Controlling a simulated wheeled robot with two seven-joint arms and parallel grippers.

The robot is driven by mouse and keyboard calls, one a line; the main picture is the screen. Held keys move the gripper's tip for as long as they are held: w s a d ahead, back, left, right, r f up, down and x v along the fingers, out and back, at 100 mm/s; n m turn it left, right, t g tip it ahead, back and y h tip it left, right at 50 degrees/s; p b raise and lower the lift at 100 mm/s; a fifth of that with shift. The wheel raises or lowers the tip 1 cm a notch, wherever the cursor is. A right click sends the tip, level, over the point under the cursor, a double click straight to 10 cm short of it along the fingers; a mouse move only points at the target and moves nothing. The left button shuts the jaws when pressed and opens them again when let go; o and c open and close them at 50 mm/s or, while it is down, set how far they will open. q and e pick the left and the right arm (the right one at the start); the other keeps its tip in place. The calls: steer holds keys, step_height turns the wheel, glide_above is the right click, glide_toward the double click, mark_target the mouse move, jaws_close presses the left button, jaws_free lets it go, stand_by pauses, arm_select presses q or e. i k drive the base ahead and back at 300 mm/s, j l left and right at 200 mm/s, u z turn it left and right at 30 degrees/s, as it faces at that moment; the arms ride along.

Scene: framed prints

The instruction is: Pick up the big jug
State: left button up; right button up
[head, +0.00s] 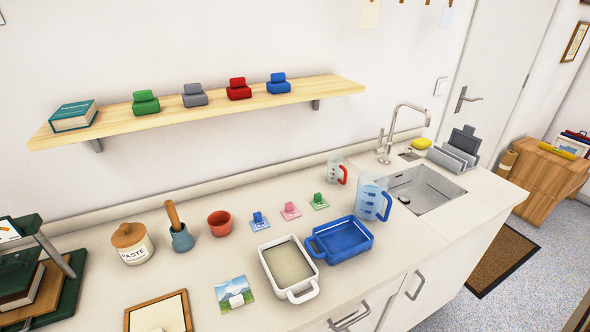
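The big jug (370,198) is a clear measuring jug with a blue handle, standing upright on the counter just left of the sink. It is taller than a second clear jug with a red handle (336,172), which stands behind it to the left. The blue handle faces right. The front left of the big jug is close to a blue tray, and I cannot tell whether they touch. Neither of my grippers shows in the head view.
The blue tray (318,246) and a white tray (302,291) lie in front. The sink (426,184) with its tap (405,113) is to the right. A wooden shelf (200,106) hangs above. A paste jar (132,246), mortar (182,239) and red pot (219,225) stand left.

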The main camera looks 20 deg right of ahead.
mark_target(375, 200)
steer(key=z, duration=1.25)
steer(key=i+l+u, duration=0.2)
steer(key=l, duration=0.15)
steer(key=i+l+u, duration=0.25)
steer(key=l, duration=0.15)
steer(key=l+u, duration=0.2)
steer(key=l, duration=0.15)
steer(key=i+l+u, duration=0.2)
steer(key=l, duration=0.25)
steer(key=k, duration=0.1)
